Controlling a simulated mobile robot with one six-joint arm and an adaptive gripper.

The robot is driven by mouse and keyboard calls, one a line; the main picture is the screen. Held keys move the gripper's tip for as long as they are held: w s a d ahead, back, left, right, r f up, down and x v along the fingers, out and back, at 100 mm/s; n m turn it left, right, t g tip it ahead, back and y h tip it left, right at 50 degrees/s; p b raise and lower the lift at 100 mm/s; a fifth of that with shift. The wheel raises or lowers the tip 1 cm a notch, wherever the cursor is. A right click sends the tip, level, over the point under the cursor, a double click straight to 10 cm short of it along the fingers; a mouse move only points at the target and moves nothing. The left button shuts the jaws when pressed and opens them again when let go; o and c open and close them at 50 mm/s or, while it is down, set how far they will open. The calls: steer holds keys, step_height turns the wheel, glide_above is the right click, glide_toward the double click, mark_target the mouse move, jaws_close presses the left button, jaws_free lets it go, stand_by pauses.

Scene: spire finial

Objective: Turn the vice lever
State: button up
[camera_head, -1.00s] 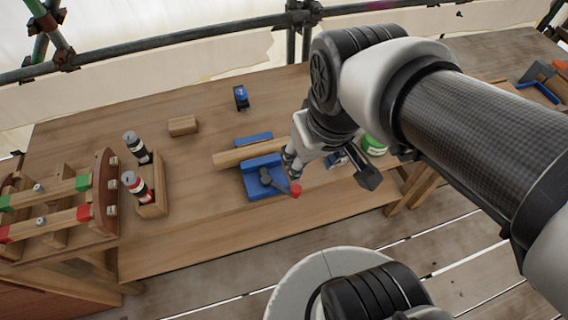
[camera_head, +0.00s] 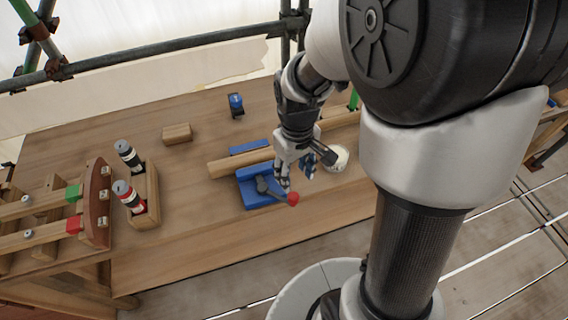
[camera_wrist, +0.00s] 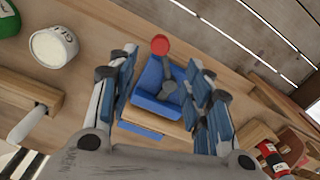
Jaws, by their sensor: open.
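The blue vice (camera_head: 252,190) sits near the front edge of the workbench, with a wooden bar (camera_head: 235,161) clamped in it. Its dark lever (camera_head: 268,187) ends in a red knob (camera_head: 293,198) pointing toward the front right. My gripper (camera_head: 290,181) is above the right side of the vice, pointing down, close to the knob. In the wrist view my gripper (camera_wrist: 165,103) is open and empty. Its fingers stand on either side of the vice (camera_wrist: 155,83), and the red knob (camera_wrist: 160,44) shows beyond the fingertips. I see no contact with the lever.
A wooden holder (camera_head: 151,196) with two bottles stands left, beside a rack (camera_head: 97,205) with red and green parts. A wood block (camera_head: 177,133) and a small blue item (camera_head: 236,104) lie behind. A white-topped can (camera_head: 336,157) stands right of my gripper.

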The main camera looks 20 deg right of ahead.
mark_target(293, 195)
step_height(293, 195, down, 11)
steer(key=b, duration=0.3)
steer(key=shift+f+b, duration=0.15)
steer(key=shift+b, duration=0.2)
steer(key=shift+c, duration=0.3)
jaws_close()
